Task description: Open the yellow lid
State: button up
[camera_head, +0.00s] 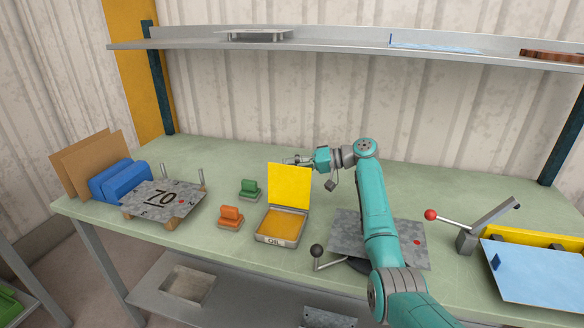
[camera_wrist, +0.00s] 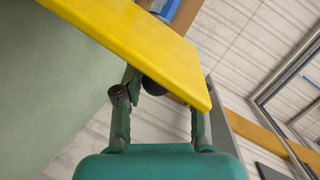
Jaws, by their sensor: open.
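The yellow lid (camera_head: 289,186) stands about upright at the back edge of its shallow box (camera_head: 278,238), which is marked OIL and shows a yellow-orange inside. The box is open towards the front of the bench. My gripper (camera_head: 298,160) is open, at the lid's top edge and partly behind it. In the wrist view the yellow lid (camera_wrist: 135,40) crosses in front of my gripper (camera_wrist: 158,100) and hides part of the fingers. I cannot tell whether they touch the lid.
Orange (camera_head: 230,217) and green (camera_head: 250,189) small blocks stand left of the box. A metal plate marked 70 (camera_head: 163,198) lies farther left. A black-knobbed lever (camera_head: 317,250) and red-knobbed lever (camera_head: 431,215) stand to the right. A shelf (camera_head: 340,44) runs above.

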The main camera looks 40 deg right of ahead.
jog(key=v, duration=1.1)
jog(key=shift+s+d, duration=0.2)
jog(key=shift+s, duration=0.05)
jog(key=shift+r, duration=0.1)
